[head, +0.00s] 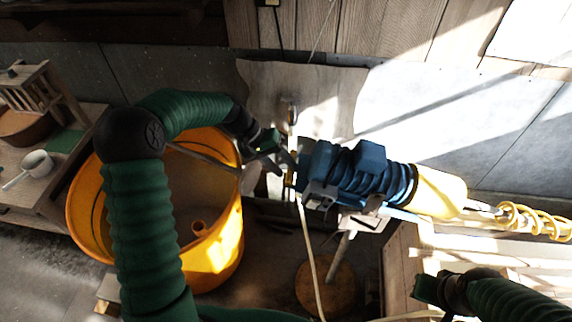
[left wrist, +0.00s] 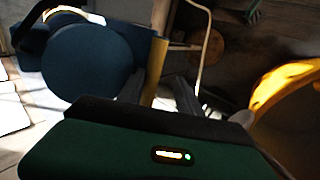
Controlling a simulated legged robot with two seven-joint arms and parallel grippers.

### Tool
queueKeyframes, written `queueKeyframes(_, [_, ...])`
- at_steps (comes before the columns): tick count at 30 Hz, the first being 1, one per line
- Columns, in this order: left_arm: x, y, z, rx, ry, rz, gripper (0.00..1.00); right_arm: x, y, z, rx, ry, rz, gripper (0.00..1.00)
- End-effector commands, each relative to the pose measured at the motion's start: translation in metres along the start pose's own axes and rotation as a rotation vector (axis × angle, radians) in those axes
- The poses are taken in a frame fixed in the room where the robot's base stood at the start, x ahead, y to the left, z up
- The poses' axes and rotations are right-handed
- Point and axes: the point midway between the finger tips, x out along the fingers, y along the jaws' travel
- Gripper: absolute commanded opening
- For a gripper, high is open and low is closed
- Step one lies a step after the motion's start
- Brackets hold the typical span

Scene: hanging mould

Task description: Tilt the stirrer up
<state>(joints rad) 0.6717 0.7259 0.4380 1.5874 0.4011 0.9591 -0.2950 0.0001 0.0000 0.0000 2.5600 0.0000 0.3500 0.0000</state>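The stirrer (head: 365,172) has a blue motor body, a yellow cone and a yellow spiral tip (head: 535,220). It lies nearly level in the head view, its spiral to the right and slightly lower. Its blue round end also shows in the left wrist view (left wrist: 88,62). A yellow handle bar (left wrist: 155,70) stands at the motor's end. My left gripper (head: 277,162) is at this bar, its fingers apart on either side of it in the left wrist view (left wrist: 158,95), with a gap visible on one side. My right gripper (head: 428,300) is low at the right, its fingers unclear.
A large orange tub (head: 225,245) stands left of the stirrer, partly behind my left arm. A wooden stool (head: 325,287) is below the stirrer. A pale cable hangs in front of it. Wooden slats lie at the lower right.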

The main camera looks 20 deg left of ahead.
Motion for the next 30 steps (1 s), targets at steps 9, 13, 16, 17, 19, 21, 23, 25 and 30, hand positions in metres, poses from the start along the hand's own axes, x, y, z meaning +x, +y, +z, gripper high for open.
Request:
queueKeyframes(9, [-0.002, 0.003, -0.002, 0.003, 0.008, -0.001, 0.41, -0.001, 0.000, 0.000, 0.000, 0.000, 0.000, 0.00])
queueKeyframes(13, [-0.003, 0.003, -0.002, 0.003, 0.009, 0.000, 0.41, -0.001, 0.000, 0.000, 0.000, 0.000, 0.000, 0.00])
queueKeyframes(16, [-0.008, 0.002, -0.003, 0.003, 0.012, 0.000, 0.41, 0.001, 0.000, 0.000, 0.000, 0.000, 0.000, 0.00])
queueKeyframes(17, [-0.012, 0.002, -0.004, 0.004, 0.013, 0.000, 0.41, 0.003, 0.000, 0.001, 0.000, 0.000, 0.000, 0.00])
queueKeyframes(19, [-0.024, 0.001, -0.004, 0.003, 0.014, -0.001, 0.41, 0.006, 0.000, 0.002, 0.000, 0.000, 0.000, 0.00])
queueKeyframes(21, [-0.042, 0.001, -0.004, 0.003, 0.016, -0.001, 0.41, 0.011, 0.000, 0.003, 0.000, 0.000, 0.000, 0.00])
queueKeyframes(23, [-0.059, 0.000, -0.003, 0.003, 0.016, -0.002, 0.41, 0.015, 0.000, 0.004, 0.000, 0.000, 0.000, 0.00])
queueKeyframes(25, [-0.081, 0.000, -0.003, 0.002, 0.016, -0.002, 0.41, 0.018, 0.000, 0.004, 0.000, 0.000, 0.000, 0.00])
queueKeyframes(30, [-0.129, 0.001, -0.003, 0.003, 0.013, -0.001, 0.41, 0.024, 0.000, 0.006, 0.000, 0.000, 0.000, 0.00])
